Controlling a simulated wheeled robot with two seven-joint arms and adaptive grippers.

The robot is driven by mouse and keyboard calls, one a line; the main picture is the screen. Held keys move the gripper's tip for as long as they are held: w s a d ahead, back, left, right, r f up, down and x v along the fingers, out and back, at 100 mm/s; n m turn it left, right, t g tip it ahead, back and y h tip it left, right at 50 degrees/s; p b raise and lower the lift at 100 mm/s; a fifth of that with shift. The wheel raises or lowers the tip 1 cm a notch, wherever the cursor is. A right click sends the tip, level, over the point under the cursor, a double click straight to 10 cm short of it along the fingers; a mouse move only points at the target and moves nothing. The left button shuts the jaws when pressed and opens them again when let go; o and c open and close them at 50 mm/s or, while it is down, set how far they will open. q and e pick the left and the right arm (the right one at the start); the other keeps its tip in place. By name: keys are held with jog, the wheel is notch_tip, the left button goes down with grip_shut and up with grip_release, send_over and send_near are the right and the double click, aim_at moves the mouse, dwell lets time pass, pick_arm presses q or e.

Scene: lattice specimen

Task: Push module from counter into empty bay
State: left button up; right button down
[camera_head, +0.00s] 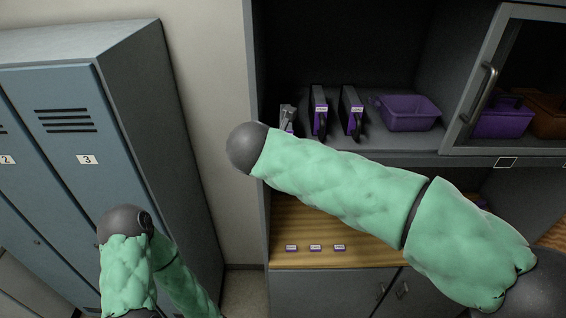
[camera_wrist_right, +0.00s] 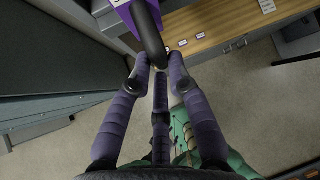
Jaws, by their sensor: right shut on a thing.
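A dark module with a purple front and a black loop handle shows at the top of the right wrist view (camera_wrist_right: 127,14). My right gripper (camera_wrist_right: 159,65) is shut on its handle, with the fingers close around the lower end. In the head view my right arm crosses the shelf's front. The leftmost module (camera_head: 290,129) shows just above the arm, partly hidden, at the shelf's left end. Two more modules (camera_head: 319,110) (camera_head: 351,112) stand upright to its right, with handles facing out. My left forearm is low at the left, and its gripper is out of view.
A purple bin (camera_head: 408,113) sits right of the modules on the shelf. A glass door (camera_head: 489,80) covers more bins at right. The wooden counter (camera_head: 300,259) below carries three small labels (camera_head: 316,247). Blue-grey lockers (camera_head: 60,150) stand at left.

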jog(key=shift+w+p, duration=0.6)
jog(key=shift+w, duration=0.45)
jog(key=shift+r, duration=0.1)
jog(key=shift+w+p, duration=0.7)
jog(key=shift+w, duration=0.15)
jog(key=shift+w+p, duration=0.5)
jog(key=shift+w, duration=0.45)
jog(key=shift+w, duration=0.1)
